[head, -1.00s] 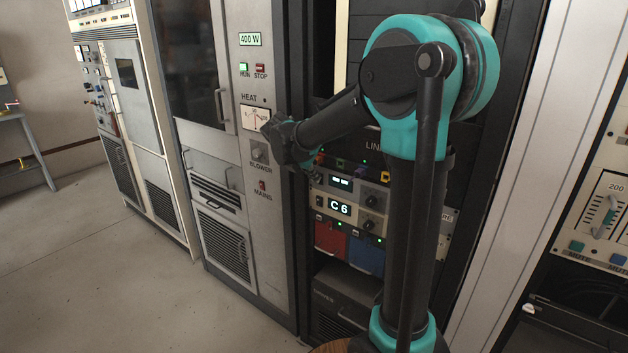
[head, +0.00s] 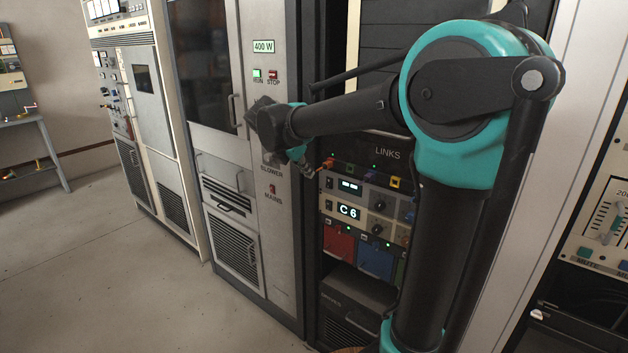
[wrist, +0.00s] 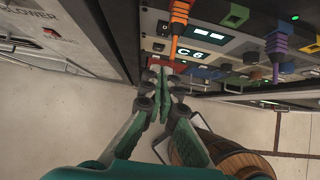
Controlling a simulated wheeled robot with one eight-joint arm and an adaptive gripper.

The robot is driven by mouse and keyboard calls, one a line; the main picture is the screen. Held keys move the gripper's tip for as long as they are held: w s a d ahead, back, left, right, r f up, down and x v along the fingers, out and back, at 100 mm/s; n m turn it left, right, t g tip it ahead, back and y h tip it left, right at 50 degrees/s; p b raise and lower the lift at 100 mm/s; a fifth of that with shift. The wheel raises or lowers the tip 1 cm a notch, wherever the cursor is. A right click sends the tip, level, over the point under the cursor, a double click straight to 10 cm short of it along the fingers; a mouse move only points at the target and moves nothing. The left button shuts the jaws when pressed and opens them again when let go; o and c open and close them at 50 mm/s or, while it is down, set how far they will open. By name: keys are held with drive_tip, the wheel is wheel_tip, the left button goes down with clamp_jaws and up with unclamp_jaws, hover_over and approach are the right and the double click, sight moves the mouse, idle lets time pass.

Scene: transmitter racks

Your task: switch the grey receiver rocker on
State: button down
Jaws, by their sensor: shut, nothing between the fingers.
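The grey receiver (head: 365,191) with a small lit display is in the open rack in the head view. A small dark rocker (head: 329,182) sits at its left end; its position is too small to tell. My gripper (head: 313,172) is in front of the rack's left edge, up and left of that rocker. In the wrist view my gripper (wrist: 164,68) points at the rack front with its fingers together and empty. It appears apart from the panel. The fingers and an orange plug cover part of the panel there.
Below is a cream unit reading C 6 (head: 348,212), then red (head: 339,242) and blue (head: 375,260) modules. Coloured plugs, including an orange plug (wrist: 178,18) and a purple plug (wrist: 277,45), stick out above. A grey cabinet (head: 281,235) stands left. The floor (head: 120,290) is clear.

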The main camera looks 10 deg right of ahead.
sight(329, 183)
drive_tip(key=shift+v, duration=1.1)
drive_tip(key=shift+s+a+f, duration=0.15)
drive_tip(key=shift+a+f, duration=0.05)
drive_tip(key=shift+f, duration=0.45)
drive_tip(key=shift+d+f, duration=0.1)
drive_tip(key=shift+w+d+r+x, duration=0.25)
drive_tip(key=shift+r+x, duration=0.05)
drive_tip(key=shift+x, duration=1.8)
drive_tip(key=shift+w+d+r+x, duration=0.25)
drive_tip(key=shift+w+r+x, duration=0.05)
drive_tip(key=shift+x, duration=1.85)
drive_tip(key=shift+w+d+r+x, duration=0.25)
drive_tip(key=shift+x, duration=1.85)
